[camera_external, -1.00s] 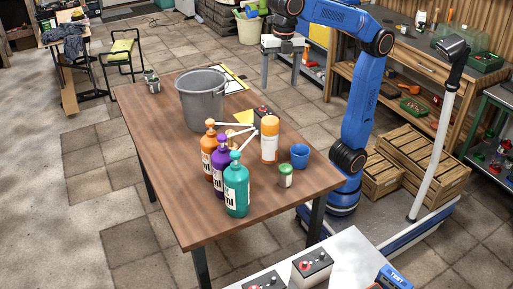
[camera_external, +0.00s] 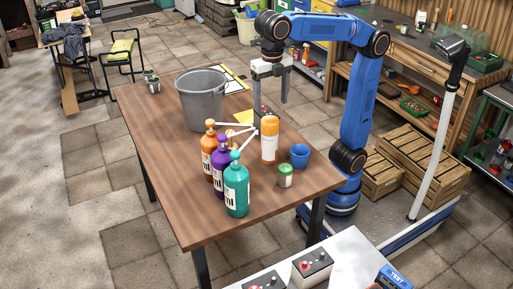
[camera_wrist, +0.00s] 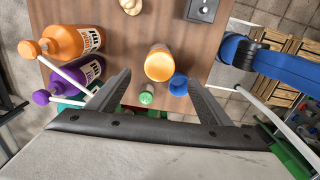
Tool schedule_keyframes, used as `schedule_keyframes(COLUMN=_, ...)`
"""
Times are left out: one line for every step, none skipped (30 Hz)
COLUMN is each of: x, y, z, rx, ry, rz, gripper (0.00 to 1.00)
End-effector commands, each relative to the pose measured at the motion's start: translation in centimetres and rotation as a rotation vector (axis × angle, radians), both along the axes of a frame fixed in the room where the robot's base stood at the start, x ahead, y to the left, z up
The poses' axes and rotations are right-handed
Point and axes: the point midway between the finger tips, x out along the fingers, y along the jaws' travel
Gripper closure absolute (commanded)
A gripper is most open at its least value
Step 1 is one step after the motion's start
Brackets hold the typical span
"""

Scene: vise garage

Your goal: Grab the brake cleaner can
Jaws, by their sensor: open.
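The likely brake cleaner can, a white can with an orange cap (camera_external: 270,140), stands upright on the wooden table (camera_external: 165,150), right of the pump bottles. In the wrist view its round orange top (camera_wrist: 159,62) shows between and beyond my fingertips. My gripper (camera_external: 271,101) is open and empty, pointing down above the table, behind the can and apart from it. Its fingers also show in the wrist view (camera_wrist: 161,78). The can's label cannot be read.
Orange (camera_external: 209,155), purple (camera_external: 220,175) and teal (camera_external: 236,195) pump bottles stand left of the can, their spouts reaching towards it. A blue cup (camera_external: 300,155) and small green-lidded jar (camera_external: 285,177) stand close on its right. A grey bucket (camera_external: 201,105) is behind.

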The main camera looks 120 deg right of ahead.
Motion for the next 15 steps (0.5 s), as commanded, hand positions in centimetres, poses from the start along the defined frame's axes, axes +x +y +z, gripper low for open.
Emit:
schedule_keyframes(x=0.0, y=0.0, z=-0.6, rx=0.0, ry=0.0, rz=0.0, gripper=0.27)
schedule_keyframes(x=0.0, y=0.0, z=-1.0, rx=0.0, ry=0.001, rz=0.0, gripper=0.27)
schedule_keyframes(x=-0.1, y=0.0, z=-1.7, rx=0.0, ry=0.002, rz=0.0, gripper=0.27)
schedule_keyframes(x=-0.1, y=0.0, z=-2.2, rx=0.0, ry=0.001, rz=0.0, gripper=0.27)
schedule_keyframes(x=-0.1, y=0.0, z=-2.7, rx=0.0, ry=0.002, rz=0.0, gripper=0.27)
schedule_keyframes(x=-0.1, y=0.0, z=-3.4, rx=0.0, ry=0.001, rz=0.0, gripper=0.27)
schedule_keyframes(x=-0.1, y=0.0, z=-4.0, rx=0.0, ry=0.001, rz=0.0, gripper=0.27)
schedule_keyframes(x=-0.1, y=0.0, z=-4.5, rx=0.0, ry=0.001, rz=0.0, gripper=0.27)
schedule_keyframes(x=-0.1, y=0.0, z=-5.2, rx=0.0, ry=0.002, rz=0.0, gripper=0.27)
schedule_keyframes(x=-0.1, y=0.0, z=-5.7, rx=0.0, ry=0.001, rz=0.0, gripper=0.27)
schedule_keyframes(x=-0.1, y=0.0, z=-6.3, rx=0.0, ry=0.002, rz=-0.001, gripper=0.27)
schedule_keyframes(x=-0.1, y=0.0, z=-7.0, rx=0.0, ry=0.001, rz=-0.001, gripper=0.27)
schedule_keyframes(x=-0.1, y=0.0, z=-7.5, rx=0.0, ry=0.002, rz=-0.001, gripper=0.27)
schedule_keyframes(x=-0.1, y=0.0, z=-8.1, rx=0.0, ry=0.002, rz=-0.001, gripper=0.27)
schedule_keyframes(x=-0.1, y=0.0, z=-8.7, rx=0.0, ry=0.001, rz=-0.001, gripper=0.27)
